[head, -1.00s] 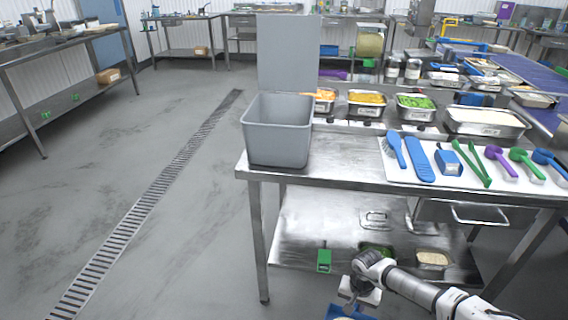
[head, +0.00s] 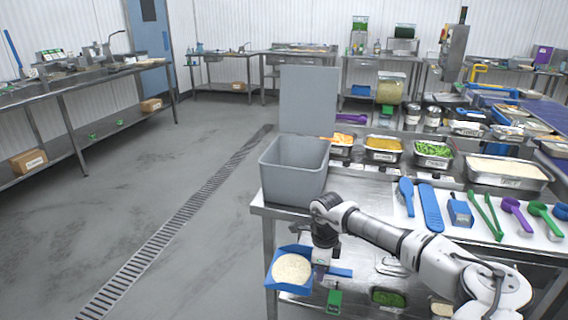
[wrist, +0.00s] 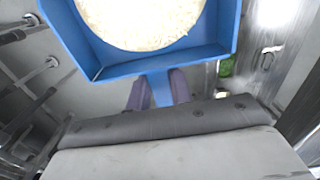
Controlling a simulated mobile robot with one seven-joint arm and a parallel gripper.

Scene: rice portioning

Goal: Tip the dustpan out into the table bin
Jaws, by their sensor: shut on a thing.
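The blue dustpan (head: 291,270) is full of pale rice (head: 292,268) and hangs in front of the table's left front corner, below the table top. My gripper (head: 326,268) is shut on the dustpan's handle. In the wrist view the dustpan (wrist: 155,62) fills the top with its rice, and its handle runs down between my gripper's fingers (wrist: 158,92). The grey table bin (head: 294,170) stands on the table's left corner with its lid (head: 309,97) raised. It is above and behind the dustpan. I cannot see its inside floor.
The steel table's (head: 345,186) front edge lies between the dustpan and the bin. A white mat (head: 402,208) with brushes and scoops lies to the right. Food trays (head: 384,149) stand behind. The floor left of the table is clear.

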